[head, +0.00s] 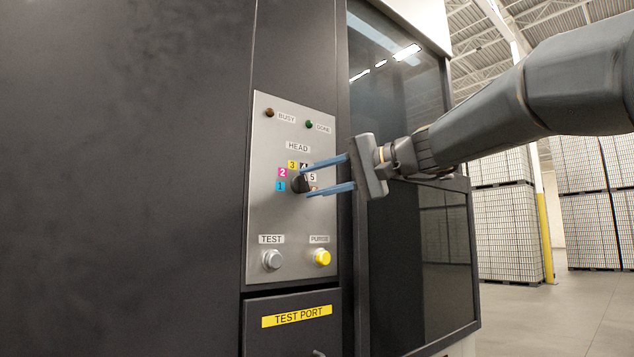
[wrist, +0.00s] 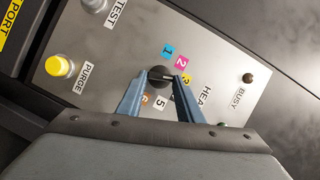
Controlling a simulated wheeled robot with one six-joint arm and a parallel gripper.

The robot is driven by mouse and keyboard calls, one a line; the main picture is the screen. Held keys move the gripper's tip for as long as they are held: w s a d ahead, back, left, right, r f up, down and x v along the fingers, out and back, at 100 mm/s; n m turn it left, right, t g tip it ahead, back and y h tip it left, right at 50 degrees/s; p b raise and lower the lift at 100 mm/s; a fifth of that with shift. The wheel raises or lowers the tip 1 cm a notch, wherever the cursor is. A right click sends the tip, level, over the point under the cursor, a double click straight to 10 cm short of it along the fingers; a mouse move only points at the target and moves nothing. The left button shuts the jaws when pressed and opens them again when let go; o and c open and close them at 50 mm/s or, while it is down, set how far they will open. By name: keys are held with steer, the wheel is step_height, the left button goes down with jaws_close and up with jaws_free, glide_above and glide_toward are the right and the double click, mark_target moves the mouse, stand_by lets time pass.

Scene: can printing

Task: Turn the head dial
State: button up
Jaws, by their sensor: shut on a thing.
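The head dial (head: 297,184) is a small black knob on a grey control panel (head: 292,228), below the HEAD label (head: 298,146). Numbered coloured labels ring it. The dial also shows in the wrist view (wrist: 159,77), with a pale mark on its right side, towards the 2 and 3 labels; the exact number is unclear. My gripper (head: 307,181) reaches in from the right. Its two blue fingers are shut on the dial, one on each side, as the wrist view (wrist: 160,82) also shows. The fingers partly hide the 4 label.
The grey TEST button (head: 271,260) and yellow PURGE button (head: 322,258) sit below the dial. A dark BUSY lamp (head: 269,113) and green DONE lamp (head: 309,125) are above. A TEST PORT label (head: 297,316) is lower down. Stacked pallets (head: 507,235) stand far right.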

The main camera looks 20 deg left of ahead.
steer(key=shift+f, duration=0.1)
steer(key=o, duration=1.1)
steer(key=shift+s+d+r+b, duration=0.2)
steer(key=shift+d+b, duration=0.15)
steer(key=shift+d, duration=0.95)
steer(key=shift+s+d+r+b, duration=0.15)
steer(key=shift+d+b, duration=0.25)
steer(key=shift+d, duration=0.85)
steer(key=shift+s+d+r+b, duration=0.1)
steer(key=shift+d+r+b, duration=0.2)
steer(key=shift+d, duration=1)
